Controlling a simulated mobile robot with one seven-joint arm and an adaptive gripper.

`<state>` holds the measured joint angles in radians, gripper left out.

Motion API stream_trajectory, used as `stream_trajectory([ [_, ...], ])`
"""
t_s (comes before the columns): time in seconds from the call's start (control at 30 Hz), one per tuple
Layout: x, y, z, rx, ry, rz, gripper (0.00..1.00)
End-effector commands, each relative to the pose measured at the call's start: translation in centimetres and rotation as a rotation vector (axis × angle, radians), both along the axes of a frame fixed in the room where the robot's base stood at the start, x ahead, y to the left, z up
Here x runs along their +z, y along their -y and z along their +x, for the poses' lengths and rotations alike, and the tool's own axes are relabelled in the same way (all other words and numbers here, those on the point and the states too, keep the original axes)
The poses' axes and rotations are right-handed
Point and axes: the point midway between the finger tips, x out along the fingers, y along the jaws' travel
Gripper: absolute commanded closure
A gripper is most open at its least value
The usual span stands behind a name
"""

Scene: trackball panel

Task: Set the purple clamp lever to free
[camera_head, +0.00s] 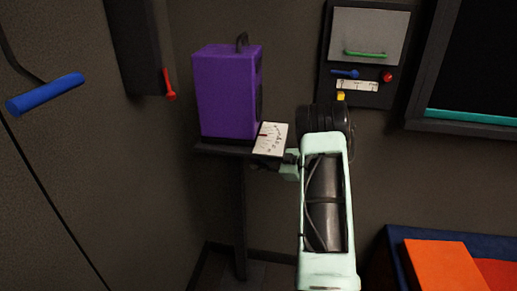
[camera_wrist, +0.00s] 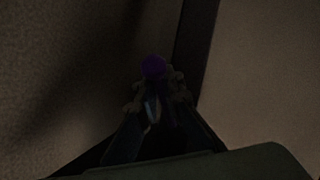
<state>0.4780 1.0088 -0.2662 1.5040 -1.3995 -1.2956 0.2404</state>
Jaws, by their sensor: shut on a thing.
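The purple clamp lever (camera_wrist: 153,67) shows in the wrist view as a small rounded purple end at the fingertips. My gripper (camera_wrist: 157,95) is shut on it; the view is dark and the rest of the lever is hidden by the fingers. In the head view my gripper (camera_head: 288,159) is beside the right end of a small dark shelf, by a white scale card (camera_head: 270,139) with a red mark. The lever cannot be made out there. Which setting it stands at cannot be read.
A purple box (camera_head: 224,92) stands on the shelf, left of my arm. A wall panel (camera_head: 366,35) with a green handle and small knobs is behind my arm. A blue handle (camera_head: 45,93) and red lever (camera_head: 170,85) are at left. An orange block (camera_head: 442,265) lies lower right.

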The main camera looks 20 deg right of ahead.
Motion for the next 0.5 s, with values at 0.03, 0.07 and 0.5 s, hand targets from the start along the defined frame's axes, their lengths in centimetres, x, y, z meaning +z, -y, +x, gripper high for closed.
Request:
stream_trajectory([
  [0.03, 0.3, 0.6, -0.5, -0.011, -0.043, 0.015, 1.0],
  [0.07, 0.2, 0.5, -0.6, -0.012, -0.063, 0.029, 1.0],
  [0.5, -0.7, -0.3, -1.8, -0.013, -0.267, 0.165, 1.0],
])
